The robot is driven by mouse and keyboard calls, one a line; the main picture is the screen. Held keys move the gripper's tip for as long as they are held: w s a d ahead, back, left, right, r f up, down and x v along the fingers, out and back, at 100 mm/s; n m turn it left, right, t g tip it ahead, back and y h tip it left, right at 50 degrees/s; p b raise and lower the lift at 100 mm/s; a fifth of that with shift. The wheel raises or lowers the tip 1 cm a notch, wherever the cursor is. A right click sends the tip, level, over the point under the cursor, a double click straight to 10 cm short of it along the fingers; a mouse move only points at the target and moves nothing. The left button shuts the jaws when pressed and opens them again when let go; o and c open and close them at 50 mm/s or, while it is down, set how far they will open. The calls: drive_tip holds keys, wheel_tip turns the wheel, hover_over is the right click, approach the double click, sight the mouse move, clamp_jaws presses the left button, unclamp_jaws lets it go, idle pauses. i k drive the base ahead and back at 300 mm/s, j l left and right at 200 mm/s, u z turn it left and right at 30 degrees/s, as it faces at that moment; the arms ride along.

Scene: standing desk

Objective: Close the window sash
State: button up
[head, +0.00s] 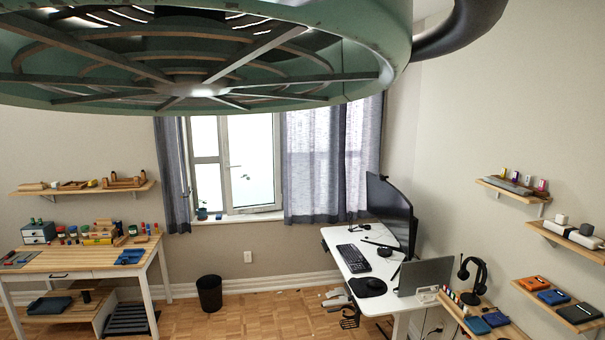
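The window (207,160) is in the back wall, between grey curtains. Its right part is a white-framed sash (228,165) with a bright pane and a small handle-like mark at its left side. The sash's bottom edge looks slightly slanted against the sill, so it may stand ajar, but at this distance I cannot tell how far. The right curtain hangs close to the sash's right edge. My gripper does not show in the head view.
A large green ribbed round thing (190,90) fills the top of the view. A workbench (75,263) stands left, a black bin (209,293) below the window, and a white desk (345,255) with a monitor (390,212) right. Wooden floor (250,315) is open in the middle.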

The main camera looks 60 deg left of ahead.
sight(276, 205)
drive_tip(key=i+j+u, duration=0.1)
drive_tip(key=j+u, duration=0.25)
drive_tip(key=i+j+u, duration=0.3)
drive_tip(key=j, duration=0.25)
drive_tip(key=i+j+u, duration=0.1)
drive_tip(key=j+u, duration=0.25)
drive_tip(key=i+j+u, duration=0.95)
drive_tip(key=i, duration=0.2)
drive_tip(key=i+j+u, duration=0.3)
drive_tip(key=i, duration=0.15)
drive_tip(key=i+u, duration=0.3)
drive_tip(key=i, duration=0.15)
drive_tip(key=i+j+z, duration=0.1)
drive_tip(key=i+z, duration=0.15)
drive_tip(key=i, duration=0.2)
drive_tip(key=i+j+z, duration=0.2)
drive_tip(key=i, duration=0.3)
drive_tip(key=i+j+z, duration=0.25)
drive_tip(key=i, duration=0.2)
drive_tip(key=i+j+z, duration=0.2)
drive_tip(key=i, duration=0.2)
drive_tip(key=i+j+z, duration=0.85)
drive_tip(key=j, duration=0.3)
drive_tip(key=i+j, duration=0.1)
drive_tip(key=j, duration=0.3)
